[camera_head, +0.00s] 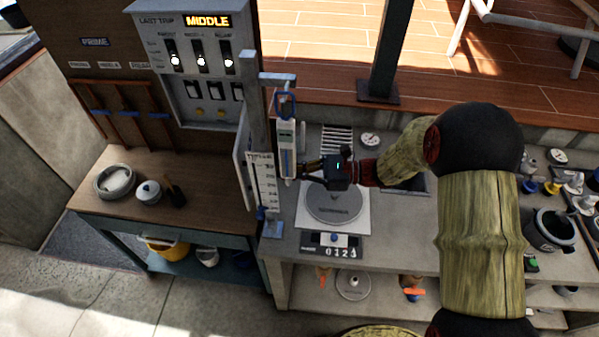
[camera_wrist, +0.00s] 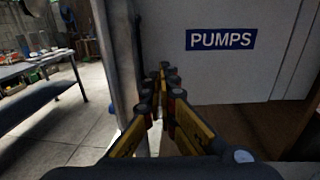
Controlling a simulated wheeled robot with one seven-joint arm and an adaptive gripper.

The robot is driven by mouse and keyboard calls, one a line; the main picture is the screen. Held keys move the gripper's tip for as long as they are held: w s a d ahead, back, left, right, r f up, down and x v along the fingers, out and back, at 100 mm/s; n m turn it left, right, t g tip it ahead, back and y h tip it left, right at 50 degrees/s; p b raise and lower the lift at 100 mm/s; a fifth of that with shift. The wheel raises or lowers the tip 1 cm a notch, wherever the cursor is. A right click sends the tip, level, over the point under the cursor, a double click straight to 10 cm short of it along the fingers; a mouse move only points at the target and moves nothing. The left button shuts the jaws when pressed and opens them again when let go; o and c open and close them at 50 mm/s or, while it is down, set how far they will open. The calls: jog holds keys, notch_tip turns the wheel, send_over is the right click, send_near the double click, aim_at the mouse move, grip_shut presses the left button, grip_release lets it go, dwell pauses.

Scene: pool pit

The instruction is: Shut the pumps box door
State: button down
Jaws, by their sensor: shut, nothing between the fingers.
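The grey pumps box (camera_head: 205,95) is at the upper left of the head view. Its switches show uncovered under a lit MIDDLE display. A pale panel, seemingly the door (camera_head: 241,160), stands nearly edge-on below and right of it, partly behind a grey post. In the wrist view, a pale grey panel with a blue PUMPS label (camera_wrist: 221,39) fills the upper right. My gripper (camera_head: 303,168) points left at the post and a hanging gauge. In the wrist view its fingers (camera_wrist: 164,78) are together and empty before the panel. I cannot tell whether they touch it.
The grey post (camera_head: 254,110) and hanging gauge (camera_head: 287,145) stand close to my gripper. A scale (camera_head: 334,205) sits below it on the concrete counter. A wooden bench (camera_head: 120,200) with a bowl and a lidded pot is at left. Open floor lies in front.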

aim_at(248, 173)
jog(key=a, duration=0.5)
jog(key=shift+s+a+b, duration=0.1)
jog(key=shift+a+b, duration=0.25)
jog(key=shift+a, duration=0.05)
jog(key=a, duration=0.2)
jog(key=a+p, duration=0.1)
jog(key=shift+s+a, duration=0.1)
jog(key=shift+s, duration=0.15)
jog(key=shift+d, duration=0.35)
jog(key=d+p, duration=0.1)
jog(key=d, duration=1.2)
jog(key=shift+s+d+p, duration=0.25)
jog(key=shift+s+p, duration=0.1)
jog(key=shift+s, duration=0.1)
